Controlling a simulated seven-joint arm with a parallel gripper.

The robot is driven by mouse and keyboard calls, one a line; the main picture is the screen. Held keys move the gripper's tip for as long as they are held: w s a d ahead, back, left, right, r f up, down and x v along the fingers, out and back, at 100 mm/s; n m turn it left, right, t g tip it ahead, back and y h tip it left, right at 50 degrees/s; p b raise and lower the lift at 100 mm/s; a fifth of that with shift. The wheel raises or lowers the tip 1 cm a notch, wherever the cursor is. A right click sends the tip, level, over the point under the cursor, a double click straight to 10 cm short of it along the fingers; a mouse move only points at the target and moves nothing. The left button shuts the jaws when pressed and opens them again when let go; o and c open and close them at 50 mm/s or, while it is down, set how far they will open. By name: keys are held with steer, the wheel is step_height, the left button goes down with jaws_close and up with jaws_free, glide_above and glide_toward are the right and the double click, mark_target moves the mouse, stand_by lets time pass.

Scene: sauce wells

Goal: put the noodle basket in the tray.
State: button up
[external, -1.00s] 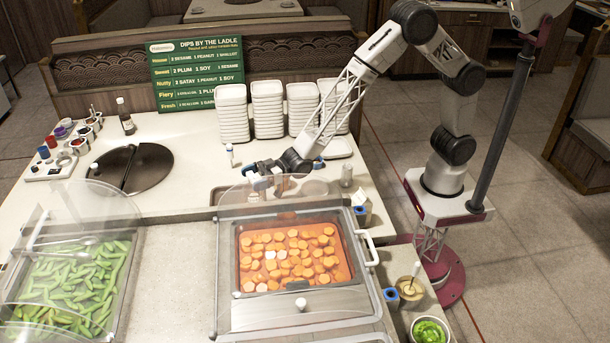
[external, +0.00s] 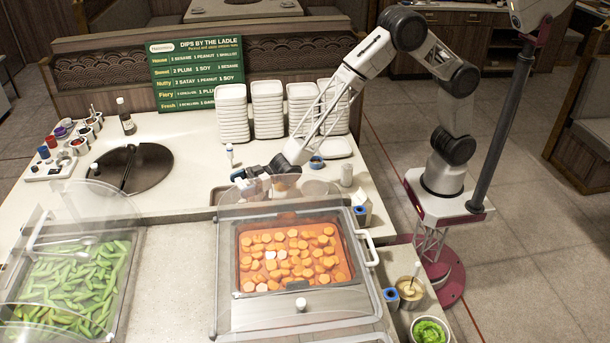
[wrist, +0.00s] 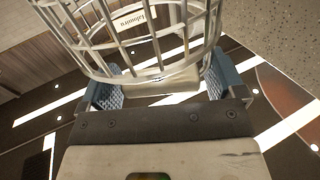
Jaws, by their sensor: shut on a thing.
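The noodle basket (wrist: 122,79) is a wire cage that fills the upper part of the wrist view. My gripper (wrist: 165,88) has its blue fingers on either side of the basket's near end and is shut on it. In the external view my gripper (external: 256,184) is low behind the clear lid over the carrot pan, above the sunken wells. The basket is hard to make out there.
The carrot pan (external: 241,272) and its raised clear lid stand in front of my gripper. Stacked white plates (external: 268,110) stand behind. A small bottle (external: 230,155) is close on the left. The counter left of it is clear up to the dark round lid (external: 155,168).

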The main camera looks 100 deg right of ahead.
steer(key=shift+f, duration=1.25)
steer(key=o, duration=1.1)
steer(key=shift+o, duration=0.2)
steer(key=shift+s+d, duration=0.25)
steer(key=shift+s, duration=0.35)
steer(key=v, duration=1)
steer(key=shift+s+d, duration=0.15)
steer(key=shift+s, duration=0.15)
